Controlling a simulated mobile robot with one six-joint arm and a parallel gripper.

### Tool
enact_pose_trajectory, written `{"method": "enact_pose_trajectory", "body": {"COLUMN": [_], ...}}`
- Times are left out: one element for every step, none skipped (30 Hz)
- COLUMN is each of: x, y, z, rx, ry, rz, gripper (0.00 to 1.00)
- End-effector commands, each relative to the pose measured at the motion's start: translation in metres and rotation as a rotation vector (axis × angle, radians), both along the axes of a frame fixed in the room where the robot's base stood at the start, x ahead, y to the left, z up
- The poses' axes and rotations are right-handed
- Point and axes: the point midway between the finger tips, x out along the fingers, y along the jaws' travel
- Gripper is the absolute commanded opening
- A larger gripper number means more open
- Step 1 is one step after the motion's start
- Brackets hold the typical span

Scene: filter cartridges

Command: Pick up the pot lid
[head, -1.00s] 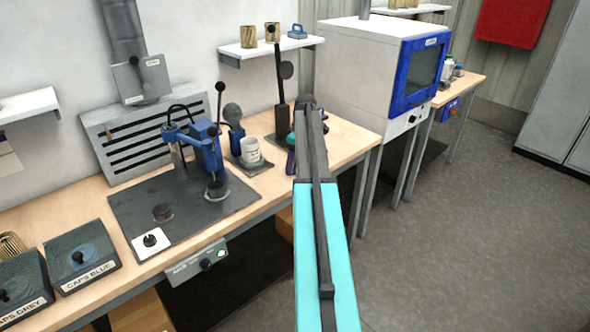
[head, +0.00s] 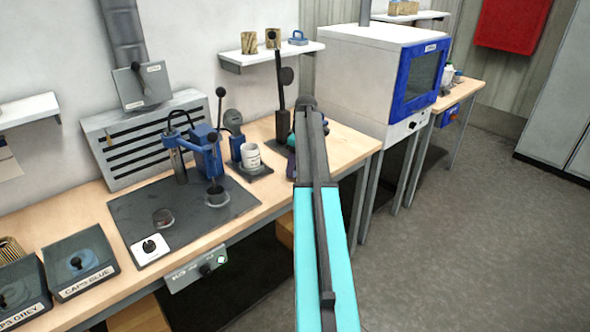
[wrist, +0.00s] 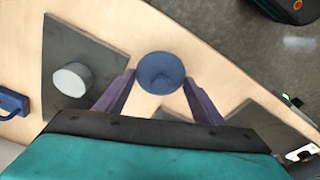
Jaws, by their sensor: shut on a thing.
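In the wrist view a round dark-blue piece with a dished top, which looks like the pot lid (wrist: 161,68), sits between the two purple fingers of my gripper (wrist: 159,80). The fingers are closed against its left and right sides. Its underside is hidden, so I cannot tell whether it touches the bench. In the head view my own arm hides most of the gripper, and only a bit of purple finger (head: 291,165) shows beside it. I cannot make out the lid there.
A white cup (head: 250,156) stands on a small dark mat; it also shows in the wrist view (wrist: 71,79). A blue press (head: 205,155) stands on a large dark mat (head: 130,215) to the left. A white cabinet (head: 350,75) is to the right.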

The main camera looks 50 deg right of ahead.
Motion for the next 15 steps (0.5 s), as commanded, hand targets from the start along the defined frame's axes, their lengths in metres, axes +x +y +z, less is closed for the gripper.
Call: {"method": "enact_pose_trajectory", "body": {"x": [0.0, 0.0, 0.0, 0.0, 0.0, 0.0, -0.002, -0.005, -0.007, -0.009, -0.011, -0.014, -0.016, -0.019, -0.022], "y": [-0.001, 0.0, -0.001, -0.001, -0.001, -0.001, 0.002, 0.004, 0.007, 0.009, 0.011, 0.013, 0.015, 0.018, 0.021], "z": [0.004, 0.007, 0.01, 0.012, 0.015, 0.019, 0.02, 0.019, 0.019, 0.02, 0.02, 0.02, 0.02, 0.02, 0.02], "rx": [-0.001, -0.001, 0.0, 0.0, -0.001, -0.001, -0.001, 0.0, 0.0, 0.0, 0.0, 0.0, 0.0, 0.0, 0.0], "ry": [-0.001, -0.001, 0.0, 0.0, 0.0, -0.001, 0.0, 0.0, 0.0, 0.0, 0.0, 0.0, 0.0, 0.0, 0.0], "rz": [0.0, 0.0, 0.0, 0.0, 0.0, 0.0, 0.0, 0.0, 0.0, 0.0, 0.0, 0.0, 0.0, 0.0, 0.0], "gripper": [0.41, 0.41, 0.41, 0.41, 0.41, 0.41, 0.41, 0.41, 0.41, 0.41, 0.41, 0.41, 0.41, 0.41, 0.41]}}
